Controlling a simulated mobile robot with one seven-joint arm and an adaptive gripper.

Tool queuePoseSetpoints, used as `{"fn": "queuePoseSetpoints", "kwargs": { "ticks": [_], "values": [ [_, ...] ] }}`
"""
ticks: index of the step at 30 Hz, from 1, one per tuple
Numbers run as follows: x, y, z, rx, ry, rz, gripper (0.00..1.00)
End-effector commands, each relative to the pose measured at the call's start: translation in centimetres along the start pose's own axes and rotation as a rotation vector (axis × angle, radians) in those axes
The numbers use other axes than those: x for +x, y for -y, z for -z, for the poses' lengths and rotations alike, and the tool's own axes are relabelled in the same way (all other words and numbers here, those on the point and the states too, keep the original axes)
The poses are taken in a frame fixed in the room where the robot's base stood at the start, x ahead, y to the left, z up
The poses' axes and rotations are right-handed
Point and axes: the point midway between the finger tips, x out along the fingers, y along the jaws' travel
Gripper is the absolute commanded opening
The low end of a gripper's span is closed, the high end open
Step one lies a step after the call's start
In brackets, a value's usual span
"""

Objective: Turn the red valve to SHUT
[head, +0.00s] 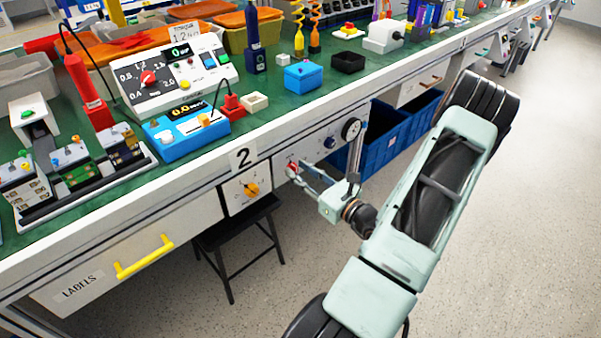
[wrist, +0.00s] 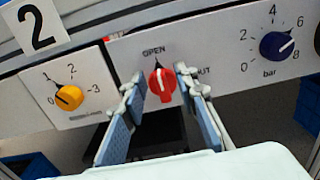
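The red valve (wrist: 162,85) is a round red knob on a white panel, in the middle of the wrist view. Its pointer is up toward the word OPEN (wrist: 153,51). The label to its right is partly hidden by my right finger; only its end, "UT", shows. My gripper (wrist: 160,76) is open, with one blue-padded finger on each side of the knob. A gap shows on the left; on the right the finger is very near, and I cannot tell if it touches. In the head view, the red valve (head: 292,167) shows just beyond my gripper (head: 303,176).
A yellow knob (wrist: 68,97) with a 1-2-3 scale is to the left, under a "2" sign (wrist: 38,25). A dark blue bar knob (wrist: 277,45) is to the right. A black stool (head: 238,232) and blue bins (head: 385,136) stand under the cluttered bench (head: 130,196).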

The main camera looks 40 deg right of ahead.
Motion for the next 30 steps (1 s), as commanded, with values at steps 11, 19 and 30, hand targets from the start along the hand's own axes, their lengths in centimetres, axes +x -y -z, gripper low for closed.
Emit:
{"fn": "queuePoseSetpoints", "kwargs": {
  "ticks": [11,19,30],
  "values": [
    [-0.03,-0.01,0.00,0.000,0.000,0.000,0.03],
    [-0.04,0.00,-0.01,0.003,-0.001,0.000,0.00],
    [-0.07,0.19,-0.27,0.135,-0.002,0.001,0.00]
  ]
}}
